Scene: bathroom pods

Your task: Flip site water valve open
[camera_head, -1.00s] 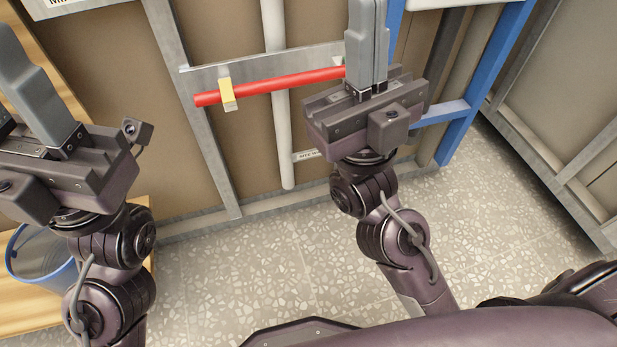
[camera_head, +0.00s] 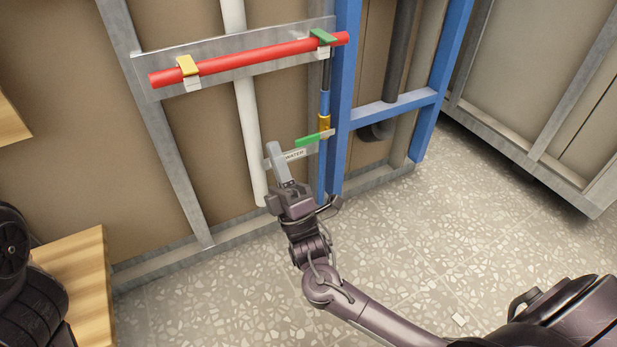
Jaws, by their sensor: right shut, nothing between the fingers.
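The water valve has a green lever handle (camera_head: 308,140) that sticks out to the left, across its upright pipe. The brass-coloured valve body (camera_head: 324,122) sits on the pipe, below a blue section. A plate reading "WATER" (camera_head: 296,155) is just under the handle. My right gripper (camera_head: 271,147) is shut and empty, pointing up, in front of the plate's left end. Its tips are just left of the handle's free end, with a small gap between them in the picture; depth is hard to judge. Only dark links of my left arm show at the left edge; its gripper is out of view.
A red pipe (camera_head: 225,61) runs across a metal plate above, with yellow and green clips. A white pipe (camera_head: 247,115) stands left of the valve. Blue frame posts (camera_head: 345,100) stand close on the right. A wooden box (camera_head: 75,285) is at lower left.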

